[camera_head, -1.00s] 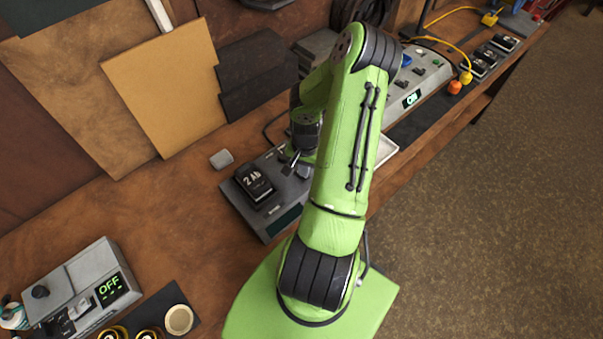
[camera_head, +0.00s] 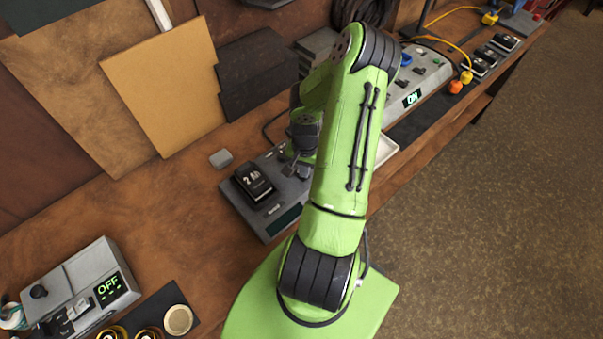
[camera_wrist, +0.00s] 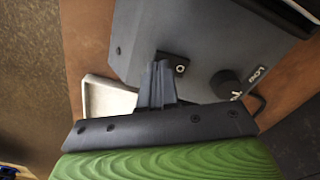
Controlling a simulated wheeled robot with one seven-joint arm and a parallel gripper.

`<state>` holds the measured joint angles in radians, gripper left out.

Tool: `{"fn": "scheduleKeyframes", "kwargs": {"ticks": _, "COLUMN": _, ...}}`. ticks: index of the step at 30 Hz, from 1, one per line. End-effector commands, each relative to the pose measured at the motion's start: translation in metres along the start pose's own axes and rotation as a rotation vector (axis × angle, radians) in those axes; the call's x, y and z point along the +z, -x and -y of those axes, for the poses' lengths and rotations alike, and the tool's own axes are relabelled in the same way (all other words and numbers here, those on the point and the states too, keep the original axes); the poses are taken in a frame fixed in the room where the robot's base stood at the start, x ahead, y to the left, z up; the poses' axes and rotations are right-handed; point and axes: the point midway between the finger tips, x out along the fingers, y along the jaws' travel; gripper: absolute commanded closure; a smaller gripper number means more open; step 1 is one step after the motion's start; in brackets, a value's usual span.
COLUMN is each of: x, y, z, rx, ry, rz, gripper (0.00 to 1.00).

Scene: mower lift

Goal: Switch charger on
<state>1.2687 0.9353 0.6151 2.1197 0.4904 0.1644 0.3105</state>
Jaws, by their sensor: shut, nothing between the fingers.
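The grey charger (camera_head: 258,218) sits on the bench with a black 2 Ah battery (camera_head: 254,182) on it. Its display (camera_head: 285,221) looks dark. In the wrist view the charger's grey top (camera_wrist: 200,47) carries a small black switch-like part (camera_wrist: 178,66) and a round black knob (camera_wrist: 226,84). My gripper (camera_wrist: 161,66) is shut and empty, its tips right at the black switch-like part; I cannot tell if they touch. In the head view my gripper (camera_head: 293,170) is over the charger's far side, partly hidden by my arm.
A grey unit showing OFF (camera_head: 92,287) stands at the lower left. Another grey unit with a lit display (camera_head: 412,99) stands beyond my arm. A pale tray (camera_head: 386,152) lies beside the charger.

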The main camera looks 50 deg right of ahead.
Motion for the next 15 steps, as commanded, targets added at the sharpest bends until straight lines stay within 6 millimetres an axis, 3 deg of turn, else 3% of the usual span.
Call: {"fn": "scheduleKeyframes", "kwargs": {"ticks": 15, "x": -0.0001, "y": -0.0085, "z": 0.0002, "rx": -0.001, "ry": 0.000, "rz": -0.001, "gripper": 1.00}}
